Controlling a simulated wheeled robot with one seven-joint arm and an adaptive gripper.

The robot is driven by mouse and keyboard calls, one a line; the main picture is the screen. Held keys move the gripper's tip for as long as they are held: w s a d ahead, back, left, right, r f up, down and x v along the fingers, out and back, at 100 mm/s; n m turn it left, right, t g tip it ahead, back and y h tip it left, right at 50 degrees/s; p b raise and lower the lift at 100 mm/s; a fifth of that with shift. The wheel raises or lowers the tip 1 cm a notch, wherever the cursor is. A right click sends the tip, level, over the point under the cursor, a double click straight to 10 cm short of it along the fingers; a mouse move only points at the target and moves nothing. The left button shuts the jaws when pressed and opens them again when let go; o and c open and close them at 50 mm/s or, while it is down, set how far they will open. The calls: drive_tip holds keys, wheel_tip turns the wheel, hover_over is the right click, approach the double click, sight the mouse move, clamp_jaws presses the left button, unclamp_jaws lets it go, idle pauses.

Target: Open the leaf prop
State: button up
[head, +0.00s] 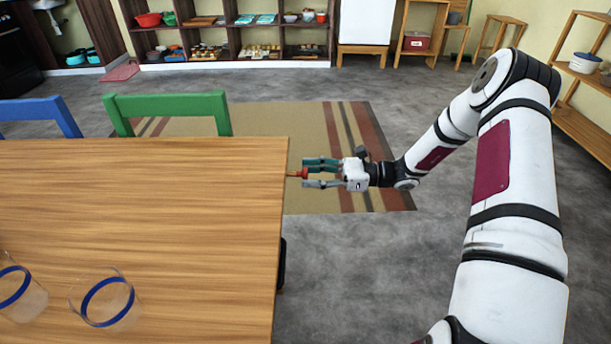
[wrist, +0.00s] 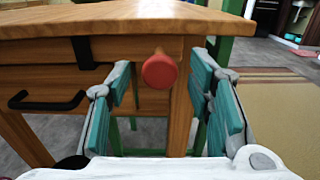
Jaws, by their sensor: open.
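A round red knob (wrist: 159,71), which looks like the end of the leaf prop, sticks out from the table's end just under the top. It also shows as a small orange-red piece (head: 298,173) at the table edge in the head view. My gripper (head: 308,173) is open at that edge, its teal-padded fingers pointing at the table. In the wrist view my gripper (wrist: 162,88) has one finger on each side of the knob, with gaps on both sides. The wooden table (head: 180,200) has its top just above the knob. The rest of the prop is hidden behind the knob.
A black drawer handle (wrist: 48,99) is on the table frame left of the knob. Two clear glasses with blue bands, one here (head: 105,300), stand on the table. A green chair (head: 170,105) and a blue chair (head: 40,112) are behind it.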

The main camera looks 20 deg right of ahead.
drive_tip(key=shift+x, duration=0.95)
clamp_jaws()
drive_tip(key=shift+s, duration=0.1)
